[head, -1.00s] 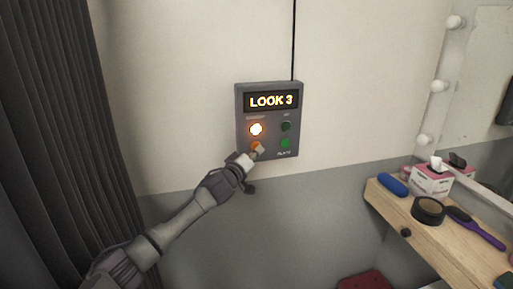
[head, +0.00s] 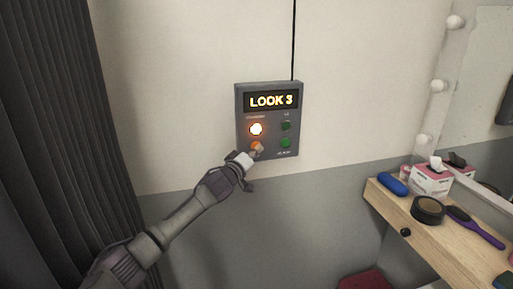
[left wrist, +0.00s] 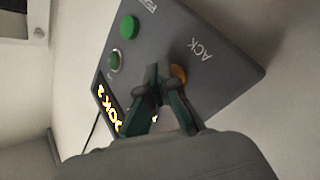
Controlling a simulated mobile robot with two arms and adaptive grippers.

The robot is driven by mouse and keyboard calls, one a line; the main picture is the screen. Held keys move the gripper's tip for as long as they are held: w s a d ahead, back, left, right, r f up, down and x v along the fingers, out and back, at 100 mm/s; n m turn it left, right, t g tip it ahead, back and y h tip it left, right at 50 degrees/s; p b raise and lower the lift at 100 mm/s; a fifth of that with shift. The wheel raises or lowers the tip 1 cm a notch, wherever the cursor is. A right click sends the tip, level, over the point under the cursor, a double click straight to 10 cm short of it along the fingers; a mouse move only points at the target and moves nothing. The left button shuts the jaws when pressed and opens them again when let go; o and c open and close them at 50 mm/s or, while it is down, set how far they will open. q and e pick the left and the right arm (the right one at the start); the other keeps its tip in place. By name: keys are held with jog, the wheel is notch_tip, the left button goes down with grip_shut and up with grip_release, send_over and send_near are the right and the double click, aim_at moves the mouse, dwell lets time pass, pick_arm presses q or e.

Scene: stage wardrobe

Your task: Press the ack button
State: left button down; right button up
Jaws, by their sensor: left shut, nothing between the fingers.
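The grey cue box (head: 269,119) hangs on the wall, its display reading "LOOK 3". A lit standby lamp (head: 256,129) glows at its upper left. The orange ack button (head: 256,146) sits below that lamp, partly covered by my left gripper (head: 258,151). In the left wrist view the orange button (left wrist: 179,74) shows beside the "ACK" lettering, close by the fingertips of the left gripper (left wrist: 156,72). The fingers are shut and empty. I cannot tell whether they touch the button. My right gripper is in neither view.
Two green round parts, a dark upper one (head: 286,126) and a lower button (head: 285,143), sit at the box's right. A dark curtain (head: 45,130) hangs at left. A wooden shelf (head: 440,245) at right holds a tissue box (head: 432,179), a blue roll and a brush.

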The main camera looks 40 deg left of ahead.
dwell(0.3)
pick_arm(q)
jog(key=shift+s+d, duration=0.6)
jog(key=s+d+p, duration=0.1)
jog(key=s+d, duration=0.2)
jog(key=shift+s+d+p, duration=0.1)
jog(key=shift+d+p, duration=0.3)
dwell(0.9)
